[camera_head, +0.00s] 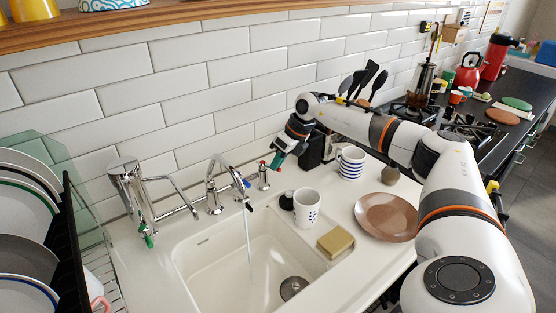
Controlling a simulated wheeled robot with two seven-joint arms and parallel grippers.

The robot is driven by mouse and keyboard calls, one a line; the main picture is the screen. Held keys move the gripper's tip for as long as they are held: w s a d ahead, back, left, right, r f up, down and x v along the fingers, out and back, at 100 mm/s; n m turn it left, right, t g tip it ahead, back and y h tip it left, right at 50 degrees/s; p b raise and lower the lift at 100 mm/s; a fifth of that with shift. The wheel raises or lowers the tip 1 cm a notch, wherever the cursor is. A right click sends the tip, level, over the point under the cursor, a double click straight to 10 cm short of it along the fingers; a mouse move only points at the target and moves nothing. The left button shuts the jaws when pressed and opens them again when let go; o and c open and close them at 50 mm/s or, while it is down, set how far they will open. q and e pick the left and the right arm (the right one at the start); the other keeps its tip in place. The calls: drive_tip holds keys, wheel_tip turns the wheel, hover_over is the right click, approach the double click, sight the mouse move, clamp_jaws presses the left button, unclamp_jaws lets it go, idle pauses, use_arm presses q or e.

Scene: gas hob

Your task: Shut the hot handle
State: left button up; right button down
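A chrome tap (213,192) stands behind the white sink, and a thin stream of water (248,235) runs from its spout into the basin. A blue-marked handle (246,184) is on its right side. A small upright chrome fitting with a red mark, apparently the hot handle (263,179), stands just right of it. My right gripper (276,163) points down and left just above and beside this fitting. Its fingers are small and partly overlapped, so I cannot tell whether they are open or touching the handle. My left gripper is out of view.
A white mug (307,214) and a yellow sponge (335,242) are by the basin's right edge. A striped cup (351,163) and brown plate (386,216) lie under my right arm. A second tap (133,190) and dish rack (75,235) stand left.

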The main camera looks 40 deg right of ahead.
drive_tip(key=shift+s+a+r+m+t+h+p, duration=0.15)
drive_tip(key=shift+a+m+h+p, duration=0.1)
drive_tip(key=shift+m+p, duration=0.2)
drive_tip(key=shift+s+a+m+t+h+p, duration=0.15)
drive_tip(key=shift+a+m+p, duration=0.1)
drive_tip(key=shift+m+p, duration=0.15)
drive_tip(key=shift+w+a+m+h+p, duration=0.15)
drive_tip(key=shift+a+m+h+p, duration=0.3)
drive_tip(key=shift+m, duration=0.8)
drive_tip(key=c, duration=1.5)
unclamp_jaws()
drive_tip(key=shift+a, duration=0.1)
drive_tip(key=v, duration=0.6)
drive_tip(key=b+v, duration=0.1)
drive_tip(key=v, duration=0.5)
drive_tip(key=shift+s, duration=0.25)
